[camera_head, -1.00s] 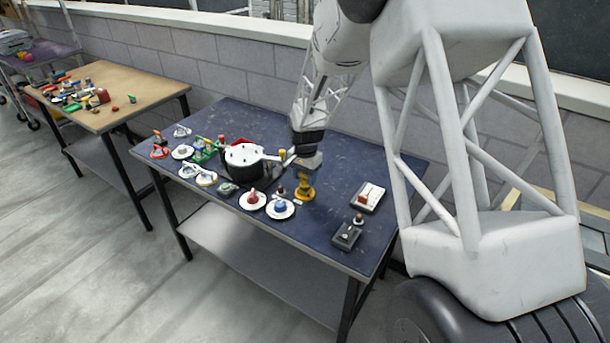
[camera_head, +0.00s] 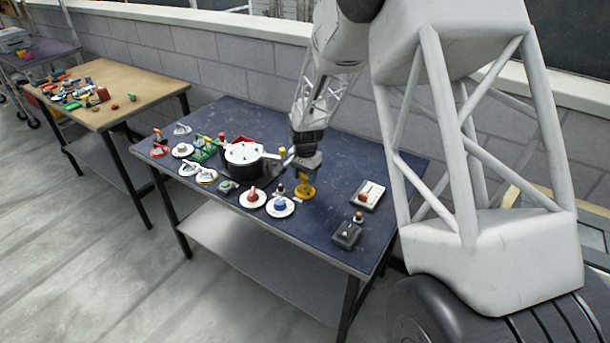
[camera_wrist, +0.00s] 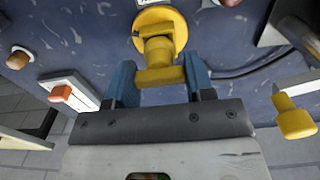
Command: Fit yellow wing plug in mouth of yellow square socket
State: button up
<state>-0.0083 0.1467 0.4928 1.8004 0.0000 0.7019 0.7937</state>
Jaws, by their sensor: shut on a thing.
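In the wrist view, my gripper (camera_wrist: 160,85) has its blue fingers on either side of the yellow wing plug (camera_wrist: 159,76) and is shut on its wing. The yellow socket (camera_wrist: 172,22) stands on the blue table just beyond, with a round flange showing. The plug's far end lines up with the socket and overlaps it in the view. I cannot tell how deep it sits, and the socket's mouth is hidden. In the head view, my gripper (camera_head: 306,168) is right above the yellow socket (camera_head: 303,192), which stands upright.
White discs with a red knob (camera_head: 253,197) and a blue knob (camera_head: 280,205) lie in front. A switch box (camera_head: 368,194) and a dark box (camera_head: 347,234) lie to the right. Bare table separates them from the socket.

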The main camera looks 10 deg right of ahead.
aim_at(305, 174)
jog(key=shift+f, duration=0.2)
dwell(0.7)
jog(key=o, duration=1)
jog(key=shift+o, duration=0.6)
jog(key=shift+o, duration=1.1)
jog(key=shift+r, duration=0.15)
jog(key=shift+r, duration=3.6)
